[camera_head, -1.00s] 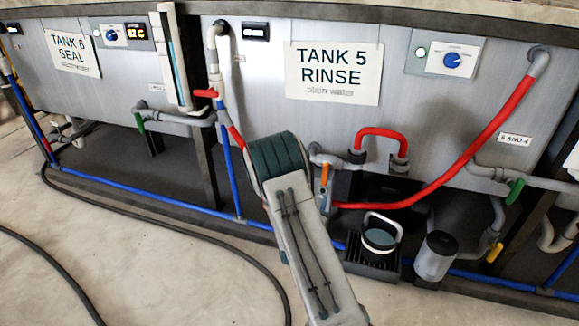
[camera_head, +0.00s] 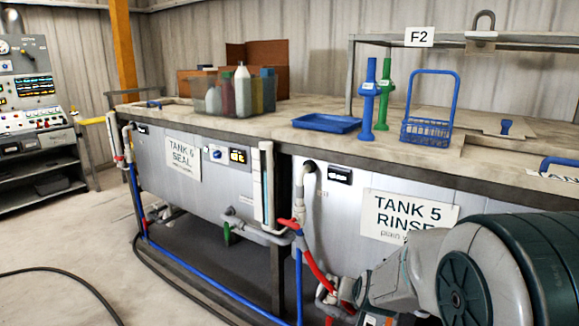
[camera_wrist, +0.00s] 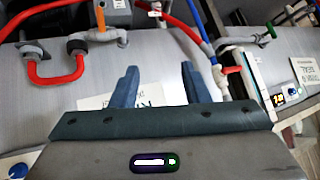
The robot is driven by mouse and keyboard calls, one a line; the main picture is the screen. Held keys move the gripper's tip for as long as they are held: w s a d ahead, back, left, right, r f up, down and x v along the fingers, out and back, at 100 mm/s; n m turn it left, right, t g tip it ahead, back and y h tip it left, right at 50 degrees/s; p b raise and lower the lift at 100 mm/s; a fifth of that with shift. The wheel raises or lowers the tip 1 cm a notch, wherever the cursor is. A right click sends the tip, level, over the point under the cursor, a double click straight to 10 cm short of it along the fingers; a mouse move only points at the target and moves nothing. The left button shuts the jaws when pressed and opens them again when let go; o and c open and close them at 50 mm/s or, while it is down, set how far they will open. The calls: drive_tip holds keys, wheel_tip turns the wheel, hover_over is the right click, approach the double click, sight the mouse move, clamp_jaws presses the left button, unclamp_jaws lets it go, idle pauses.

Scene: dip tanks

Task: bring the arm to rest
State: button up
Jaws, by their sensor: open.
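My gripper (camera_wrist: 162,84) shows in the wrist view with its two blue-grey fingers apart and nothing between them. It hangs in front of the grey front panel of tank 5 (camera_wrist: 235,20), which appears upside down there. The tank 5 rinse sign (camera_wrist: 98,101) is partly hidden behind a finger. In the head view, my arm fills the lower right, in front of tank 5 (camera_head: 345,205) and over part of its sign (camera_head: 400,212). The gripper itself is not visible in the head view.
Red pipes (camera_wrist: 50,82) and an orange-handled valve (camera_wrist: 100,18) are near the gripper. The tank top holds a blue tray (camera_head: 326,123), blue basket (camera_head: 427,132), blue and green tools, and bottles (camera_head: 242,90). A hose (camera_head: 70,276) lies on otherwise clear floor at left.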

drive_tip(key=s+a+r+n+g+p, duration=0.1)
drive_tip(key=s+r+n+g+p, duration=0.2)
drive_tip(key=s+r+p, duration=0.9)
drive_tip(key=s+r+g, duration=0.3)
drive_tip(key=s+r, duration=0.5)
drive_tip(key=s, duration=0.3)
drive_tip(key=shift+s+a+r+n, duration=0.15)
drive_tip(key=shift+r+n, duration=0.1)
drive_tip(key=shift+n, duration=0.05)
drive_tip(key=shift+c, duration=0.6)
